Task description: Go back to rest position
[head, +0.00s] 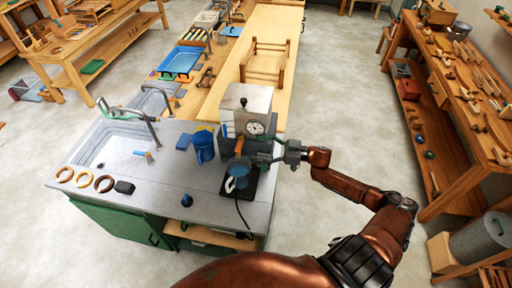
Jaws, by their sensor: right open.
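My right arm comes in from the lower right in the head view. Its gripper (272,158) is at the right edge of the grey counter, beside the coffee machine (248,104). The jaws are open, and I cannot tell whether they touch anything. A blue-grey cup or pitcher (237,178) stands on a black pad below the machine's front, left of the gripper. My left gripper is out of view.
The grey counter (150,185) has a sink (118,142), a blue jug (204,147) and several rings at the left. A long wooden bench (272,50) runs behind. Wooden shelving (455,100) stands at the right. The floor (340,100) between is clear.

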